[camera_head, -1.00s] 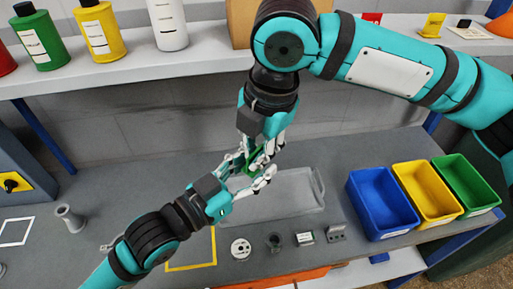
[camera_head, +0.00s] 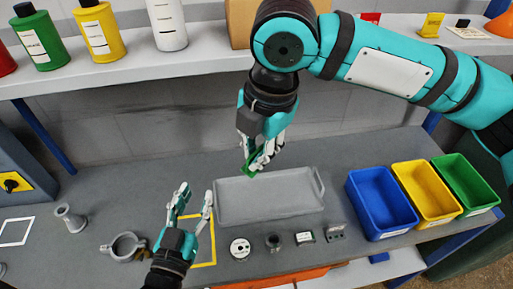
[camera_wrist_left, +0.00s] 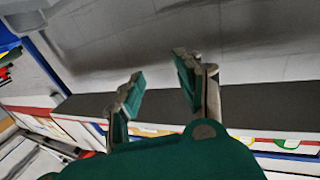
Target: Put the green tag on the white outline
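The green tag (camera_head: 250,169) is at the fingertips of my right gripper (camera_head: 257,160), which is shut on it above the back edge of the grey tray. Part of the tag is hidden by the fingers. My left gripper (camera_head: 192,198) is open and empty over the bench, left of the tray and near the yellow outline. In the left wrist view its two fingers (camera_wrist_left: 157,85) are spread with nothing between them. The white outline (camera_head: 15,231) is on the bench at the far left, and its inside is empty.
The grey tray (camera_head: 235,202) is empty. Around the bench are a yellow outline (camera_head: 214,240), a ring clamp (camera_head: 124,246), a grey flanged part (camera_head: 70,218), several small parts and blue (camera_head: 383,203), yellow (camera_head: 427,193) and green bins (camera_head: 468,185).

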